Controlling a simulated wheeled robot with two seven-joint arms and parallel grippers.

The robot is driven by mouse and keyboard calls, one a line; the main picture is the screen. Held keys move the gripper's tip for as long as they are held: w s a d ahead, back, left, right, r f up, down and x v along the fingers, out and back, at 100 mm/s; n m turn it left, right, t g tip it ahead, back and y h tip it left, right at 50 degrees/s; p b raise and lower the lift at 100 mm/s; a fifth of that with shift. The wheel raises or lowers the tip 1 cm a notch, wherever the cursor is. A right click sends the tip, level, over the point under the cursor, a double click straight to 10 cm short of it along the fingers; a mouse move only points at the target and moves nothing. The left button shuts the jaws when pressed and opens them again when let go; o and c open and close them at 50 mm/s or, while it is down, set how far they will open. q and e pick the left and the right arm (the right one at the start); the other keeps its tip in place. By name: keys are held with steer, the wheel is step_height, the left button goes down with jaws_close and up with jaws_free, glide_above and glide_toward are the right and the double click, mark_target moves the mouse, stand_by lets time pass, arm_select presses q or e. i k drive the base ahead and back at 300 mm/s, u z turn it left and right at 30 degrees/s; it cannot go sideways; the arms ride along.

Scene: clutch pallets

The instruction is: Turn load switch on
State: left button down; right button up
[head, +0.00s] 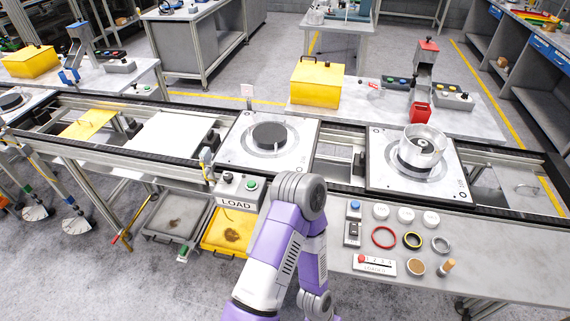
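A grey control box labelled LOAD (237,190) is mounted at the front edge of the conveyor line, left of centre. A green button (252,184) sits on its top right and a dark knob (227,177) on its top left. Whether it is on or off cannot be told. A purple and grey arm of mine (290,235) rises from the bottom centre, just right of the box, and bends back down. Neither of my grippers shows in the head view.
Yellow (226,245) and grey (160,228) trays lie below the conveyor. A yellow case (317,83) stands behind.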

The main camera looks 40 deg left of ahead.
mark_target(227, 177)
steer(key=u, duration=1.8)
steer(key=k, duration=0.35)
steer(key=u, duration=0.85)
steer(key=i, duration=0.35)
steer(key=u, duration=0.05)
